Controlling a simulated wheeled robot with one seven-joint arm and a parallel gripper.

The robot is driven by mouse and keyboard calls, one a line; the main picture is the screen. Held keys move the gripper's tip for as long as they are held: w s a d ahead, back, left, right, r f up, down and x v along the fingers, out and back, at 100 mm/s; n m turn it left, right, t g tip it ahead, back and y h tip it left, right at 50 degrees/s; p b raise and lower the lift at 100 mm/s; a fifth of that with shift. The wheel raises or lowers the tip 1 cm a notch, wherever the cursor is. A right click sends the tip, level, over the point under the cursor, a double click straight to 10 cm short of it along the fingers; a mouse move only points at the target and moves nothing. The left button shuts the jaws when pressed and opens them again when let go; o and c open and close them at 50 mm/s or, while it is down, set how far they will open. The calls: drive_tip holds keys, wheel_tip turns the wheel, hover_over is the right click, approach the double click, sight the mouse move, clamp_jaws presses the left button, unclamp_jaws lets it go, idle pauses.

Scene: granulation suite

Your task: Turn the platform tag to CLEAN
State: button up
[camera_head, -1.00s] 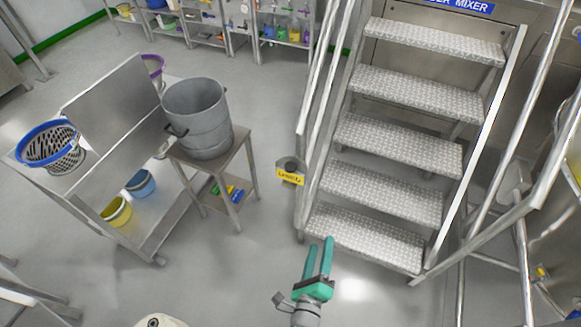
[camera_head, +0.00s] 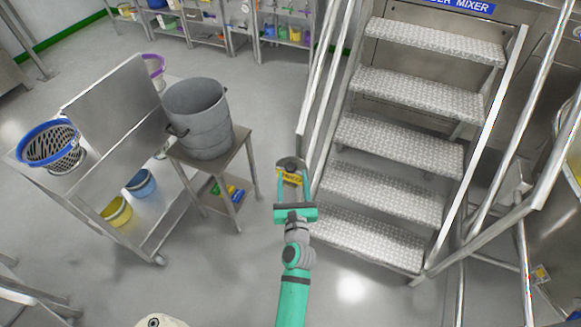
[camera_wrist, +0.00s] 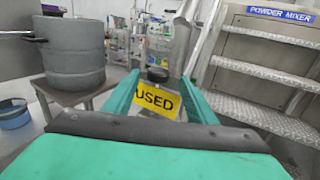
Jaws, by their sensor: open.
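The platform tag (camera_head: 291,178) is a yellow plate hanging beside the left rail of the steps. In the wrist view the tag (camera_wrist: 157,101) reads "USED" and hangs slightly tilted under a dark round fitting (camera_wrist: 158,75). My gripper (camera_head: 293,171) is open, with one green finger on each side of the tag. In the wrist view my gripper (camera_wrist: 159,78) frames the tag between its fingers, and the right finger overlaps close to the tag's right edge. I cannot tell whether either finger touches it. The back of the tag is hidden.
Metal steps (camera_head: 390,140) with handrails rise close on the right. A small stand (camera_head: 238,160) with a grey drum (camera_head: 197,115) is on the left, beside a cart (camera_head: 85,205) holding baskets and buckets. The floor in front is clear.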

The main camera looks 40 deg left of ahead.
sight(291, 172)
drive_tip(key=shift+x, duration=2.65)
drive_tip(key=shift+s+a, duration=0.15)
drive_tip(key=shift+c, duration=0.2)
drive_tip(key=c, duration=1)
